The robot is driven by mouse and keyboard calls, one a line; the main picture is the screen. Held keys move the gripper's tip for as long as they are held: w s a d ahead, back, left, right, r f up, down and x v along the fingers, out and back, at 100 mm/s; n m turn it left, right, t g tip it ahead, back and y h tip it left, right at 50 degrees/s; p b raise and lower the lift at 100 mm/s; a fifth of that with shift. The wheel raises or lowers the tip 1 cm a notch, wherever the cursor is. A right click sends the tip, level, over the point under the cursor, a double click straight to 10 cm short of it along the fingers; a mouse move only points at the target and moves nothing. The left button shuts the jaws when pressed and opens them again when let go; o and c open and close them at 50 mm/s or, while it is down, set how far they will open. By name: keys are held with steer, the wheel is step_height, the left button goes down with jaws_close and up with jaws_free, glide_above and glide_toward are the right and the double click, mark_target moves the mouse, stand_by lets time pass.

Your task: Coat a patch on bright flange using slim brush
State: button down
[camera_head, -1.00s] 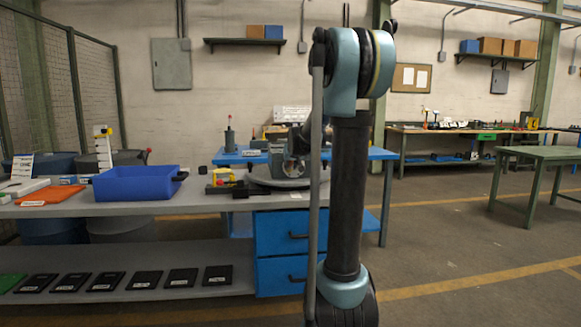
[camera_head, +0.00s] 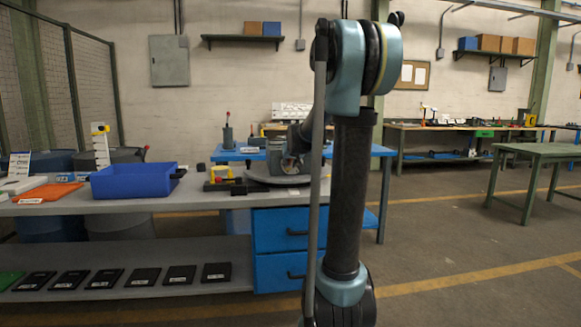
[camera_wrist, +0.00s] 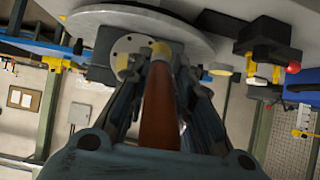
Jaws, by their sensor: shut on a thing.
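My gripper (camera_wrist: 165,82) is shut on the slim brush (camera_wrist: 160,112), whose brown-orange handle runs up the middle of the wrist view between the fingers. The brush's far end shows a yellowish band close to the bright flange (camera_wrist: 124,46). The flange is a pale metal disc with small holes and a yellowish centre, beside a round grey plate (camera_wrist: 178,18). I cannot tell whether the brush touches it. In the head view my arm hides the brush and most of the gripper; the grey plate (camera_head: 262,178) shows on the bench.
The grey bench (camera_head: 215,196) carries a blue bin (camera_head: 132,182), an orange tray (camera_head: 48,193) and a black-and-yellow fixture (camera_head: 224,180) left of the plate. The fixture and its red knob (camera_wrist: 293,67) also show in the wrist view.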

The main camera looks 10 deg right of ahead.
mark_target(289, 166)
steer(key=shift+w+f, duration=1.2)
steer(key=shift+f, duration=0.25)
steer(key=shift+w, duration=2.85)
steer(key=shift+w, duration=0.5)
steer(key=shift+s+d, duration=0.15)
steer(key=shift+d, duration=1.9)
steer(key=shift+d, duration=1.95)
